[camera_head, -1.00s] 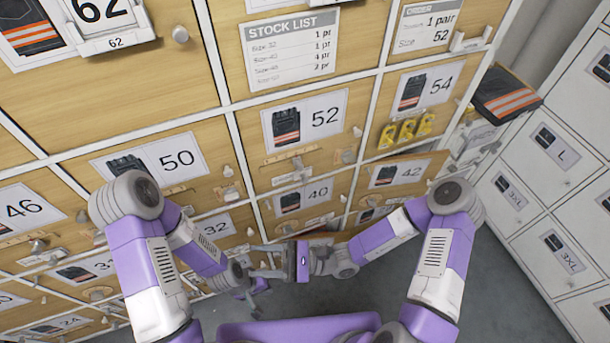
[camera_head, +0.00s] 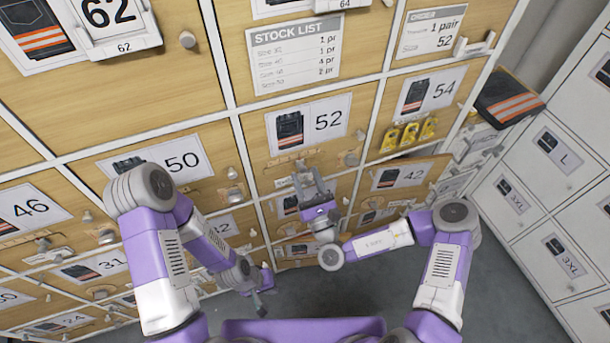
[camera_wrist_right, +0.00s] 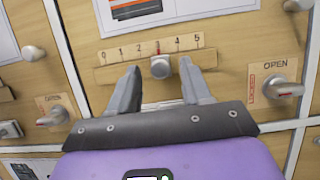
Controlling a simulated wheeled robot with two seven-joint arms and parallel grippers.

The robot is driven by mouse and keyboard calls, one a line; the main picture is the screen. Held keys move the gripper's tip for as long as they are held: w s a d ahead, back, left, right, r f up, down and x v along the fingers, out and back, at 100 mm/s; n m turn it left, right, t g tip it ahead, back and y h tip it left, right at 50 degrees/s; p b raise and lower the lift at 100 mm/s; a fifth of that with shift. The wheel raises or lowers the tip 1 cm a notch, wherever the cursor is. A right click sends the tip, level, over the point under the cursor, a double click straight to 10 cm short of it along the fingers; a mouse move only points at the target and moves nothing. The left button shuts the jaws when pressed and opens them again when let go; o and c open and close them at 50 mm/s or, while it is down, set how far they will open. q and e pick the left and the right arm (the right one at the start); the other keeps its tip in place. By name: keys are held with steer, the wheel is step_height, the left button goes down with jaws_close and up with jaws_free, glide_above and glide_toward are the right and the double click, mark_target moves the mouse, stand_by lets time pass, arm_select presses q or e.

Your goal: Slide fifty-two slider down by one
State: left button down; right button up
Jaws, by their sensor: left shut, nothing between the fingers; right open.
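The fifty-two compartment front (camera_head: 308,125) carries a label with a picture of dark trousers and the number 52. Its slider strip lies below the label. In the right wrist view the strip (camera_wrist_right: 110,74) is marked 0 to 5, and its grey knob (camera_wrist_right: 160,68) stands under the red mark between 2 and 4. My right gripper (camera_head: 311,167) is open and points up at this strip; in the wrist view its fingers (camera_wrist_right: 160,78) are on either side of the knob, with visible gaps. My left gripper (camera_head: 262,290) is low, shut and empty, away from the slider.
A round knob (camera_wrist_right: 33,53) and an OPEN latch (camera_wrist_right: 275,88) flank the strip in the wrist view. Compartments 50 (camera_head: 180,160), 54 (camera_head: 430,90) and 42 (camera_head: 405,175) adjoin. A stock list (camera_head: 293,52) is above. Open floor (camera_head: 390,290) lies below.

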steer(key=shift+w+a+r, duration=0.2)
steer(key=shift+w+r, duration=0.1)
steer(key=shift+w, duration=0.35)
jaws_close()
